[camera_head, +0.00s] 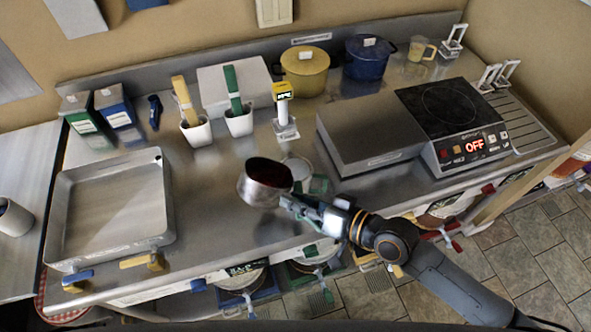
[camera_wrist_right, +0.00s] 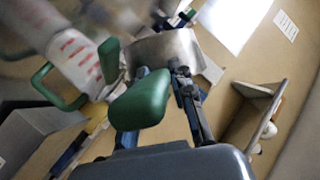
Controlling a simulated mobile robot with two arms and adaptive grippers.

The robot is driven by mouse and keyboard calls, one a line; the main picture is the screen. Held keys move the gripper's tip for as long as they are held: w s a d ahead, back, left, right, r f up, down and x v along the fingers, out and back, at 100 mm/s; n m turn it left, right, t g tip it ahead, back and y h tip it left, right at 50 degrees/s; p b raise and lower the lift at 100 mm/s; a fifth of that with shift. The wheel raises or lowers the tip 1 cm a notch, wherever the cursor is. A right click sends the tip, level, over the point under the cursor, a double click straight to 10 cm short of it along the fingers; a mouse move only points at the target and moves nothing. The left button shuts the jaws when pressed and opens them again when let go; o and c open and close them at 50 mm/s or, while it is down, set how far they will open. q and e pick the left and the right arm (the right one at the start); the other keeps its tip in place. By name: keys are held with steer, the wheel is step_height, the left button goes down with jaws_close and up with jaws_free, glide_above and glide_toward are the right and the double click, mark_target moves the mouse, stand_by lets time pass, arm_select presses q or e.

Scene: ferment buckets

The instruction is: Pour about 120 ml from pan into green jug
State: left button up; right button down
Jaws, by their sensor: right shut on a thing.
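A small steel pan (camera_head: 256,193) with dark red liquid inside is held above the steel counter, near its front middle. It looks somewhat tilted. My right gripper (camera_head: 291,201) is shut on the pan's handle, which looks green in the right wrist view (camera_wrist_right: 142,102); the pan's steel body (camera_wrist_right: 165,50) shows beyond it. The clear jug with green parts (camera_head: 319,184) stands just behind and right of the pan, partly hidden. In the right wrist view the jug (camera_wrist_right: 80,62) has red markings and a green handle, close beside the pan. The jug's fill level cannot be seen. My left gripper is not in view.
A large steel tray (camera_head: 165,205) lies at left. White holders with a yellow-handled (camera_head: 195,132) and a green-handled tool (camera_head: 238,122) stand behind. A yellow-topped instrument (camera_head: 285,125) stands behind the jug. A grey box (camera_head: 370,130) and a hotplate reading OFF (camera_head: 450,105) are at right.

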steer(key=shift+w+d+r+b, duration=0.2)
steer(key=shift+w+d+b, duration=0.1)
steer(key=shift+w+b, duration=0.15)
stand_by(0.5)
steer(key=shift+w+d+r+m+y+b, duration=0.25)
steer(key=shift+d+r+m+y+b, duration=0.2)
steer(key=shift+m+b, duration=0.6)
stand_by(0.9)
